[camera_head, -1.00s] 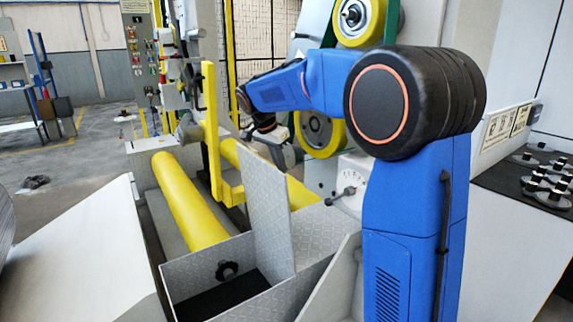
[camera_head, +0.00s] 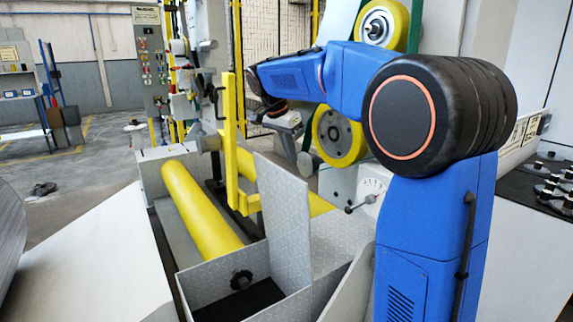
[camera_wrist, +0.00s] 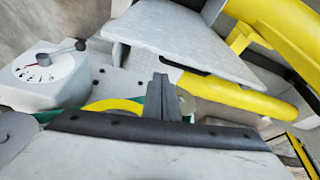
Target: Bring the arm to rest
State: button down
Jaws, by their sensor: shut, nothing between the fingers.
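My blue arm rises at the right of the head view and bends left over the machine. Its wrist hangs near the yellow wheel (camera_head: 339,136). My gripper (camera_wrist: 161,82) shows in the wrist view with its fingers together and nothing between them. It points toward a grey machine surface and a tilted patterned metal plate (camera_wrist: 185,42). In the head view the fingertips are too small to make out. I cannot tell how far the gripper is from the machine.
A dial box (camera_wrist: 40,75) with a small lever stands at the left in the wrist view. Yellow rollers (camera_head: 200,210) and a yellow upright bar (camera_head: 230,140) are left of my arm. An open metal box (camera_head: 240,290) is at the front. Dark parts (camera_head: 552,185) sit at right.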

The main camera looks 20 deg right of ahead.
jog(key=s+a+f+n+t+y, duration=0.15)
jog(key=s+n, duration=0.25)
jog(key=s, duration=0.7)
jog(key=s+a+f+n+y, duration=0.1)
jog(key=s+a+f+n, duration=0.15)
jog(key=s, duration=0.75)
jog(key=s+a+f+n+t+y, duration=0.1)
jog(key=s+f+n, duration=0.6)
jog(key=s+f, duration=0.7)
jog(key=s+a, duration=0.1)
jog(key=s, duration=0.2)
jog(key=shift+s+a+t, duration=0.15)
jog(key=shift+a+t, duration=0.05)
jog(key=shift+t, duration=0.15)
